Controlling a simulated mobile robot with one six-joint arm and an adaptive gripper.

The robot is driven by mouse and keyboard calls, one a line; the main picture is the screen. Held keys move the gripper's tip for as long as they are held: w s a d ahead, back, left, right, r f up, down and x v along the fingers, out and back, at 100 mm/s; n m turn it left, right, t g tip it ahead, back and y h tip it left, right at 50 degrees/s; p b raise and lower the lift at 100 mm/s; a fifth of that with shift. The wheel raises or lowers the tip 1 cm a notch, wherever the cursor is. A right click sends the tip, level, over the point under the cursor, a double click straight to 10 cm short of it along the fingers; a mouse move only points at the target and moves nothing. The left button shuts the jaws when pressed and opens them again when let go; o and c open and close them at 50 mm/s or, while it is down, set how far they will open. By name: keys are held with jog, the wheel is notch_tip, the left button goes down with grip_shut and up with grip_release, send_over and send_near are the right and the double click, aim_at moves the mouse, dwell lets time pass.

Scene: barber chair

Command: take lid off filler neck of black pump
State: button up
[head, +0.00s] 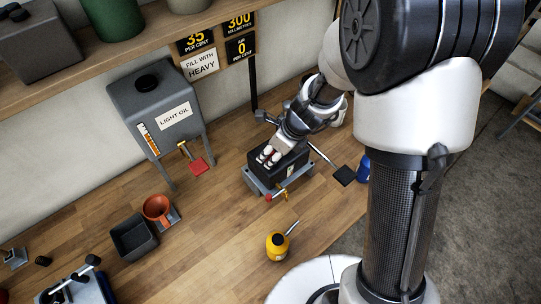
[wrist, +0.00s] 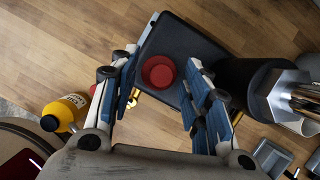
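The black pump (head: 291,161) is a dark box on a grey base on the wooden bench; its dark top (wrist: 185,45) fills the middle of the wrist view. A round red lid (wrist: 158,72) sits on that top. My gripper (head: 268,154) is over the pump, pointing down. In the wrist view my gripper (wrist: 161,64) is open, with one finger on each side of the lid and visible gaps between. The filler neck is hidden under the lid.
A yellow oil can (head: 277,245) stands in front of the pump. A light oil tank (head: 160,105) on legs, an orange funnel (head: 157,208) and a dark tray (head: 134,237) are to the left. A black pedal-like end (head: 344,175) sticks out right. Bench between pump and funnel is clear.

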jog(key=c, duration=0.6)
